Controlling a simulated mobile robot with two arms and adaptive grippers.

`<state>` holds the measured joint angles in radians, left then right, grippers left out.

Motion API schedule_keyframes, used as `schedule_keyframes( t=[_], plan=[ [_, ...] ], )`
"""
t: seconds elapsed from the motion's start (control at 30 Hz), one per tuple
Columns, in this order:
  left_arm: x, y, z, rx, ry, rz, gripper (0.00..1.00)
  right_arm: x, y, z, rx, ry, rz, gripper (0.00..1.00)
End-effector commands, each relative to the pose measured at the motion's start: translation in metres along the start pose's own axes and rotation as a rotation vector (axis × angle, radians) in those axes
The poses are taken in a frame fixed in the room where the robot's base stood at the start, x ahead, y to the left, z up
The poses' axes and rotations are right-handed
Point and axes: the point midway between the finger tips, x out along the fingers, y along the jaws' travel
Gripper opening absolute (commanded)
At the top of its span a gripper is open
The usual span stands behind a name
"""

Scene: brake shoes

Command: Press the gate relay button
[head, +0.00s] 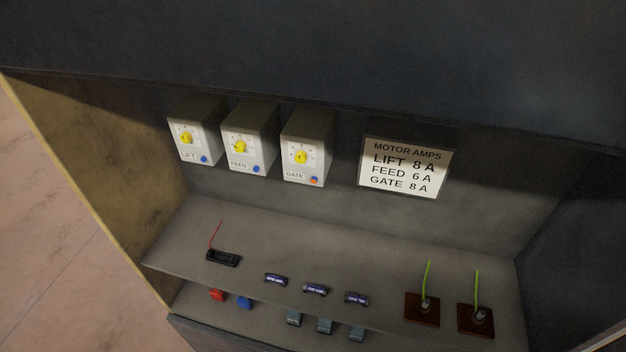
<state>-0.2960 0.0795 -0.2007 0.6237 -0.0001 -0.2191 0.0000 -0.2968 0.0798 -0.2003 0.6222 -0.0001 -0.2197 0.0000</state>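The GATE relay (308,147) is a pale box on the back wall of the cabinet, the rightmost of three alike boxes. It has a yellow dial (301,157) on its front face and the label GATE below. Its small round button (314,181) is at the lower right of the face and looks orange with some blue. The buttons on the LIFT relay (193,132) and the FEED relay (250,140) look plain blue. Neither of my grippers is in the head view, and nothing covers the GATE button.
A sign (405,167) reads MOTOR AMPS, LIFT 8 A, FEED 6 A, GATE 8 A. The shelf (380,255) below holds a black holder (222,258) with a red wire, several dark cylinders and two brown blocks (421,309) with green wires. Red, blue and grey parts sit lower.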

Motion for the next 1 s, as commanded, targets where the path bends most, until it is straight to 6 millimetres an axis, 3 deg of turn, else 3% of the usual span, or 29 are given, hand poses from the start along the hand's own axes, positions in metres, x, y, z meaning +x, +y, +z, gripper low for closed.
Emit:
schedule_keyframes(
  t=[1.0],
  plan=[
    [-0.0001, 0.0003, 0.0065, -0.001, -0.01, 0.0, 0.35, -0.0002, -0.0004, 0.0052, 0.0, -0.007, 0.0, 0.0]
  ],
)
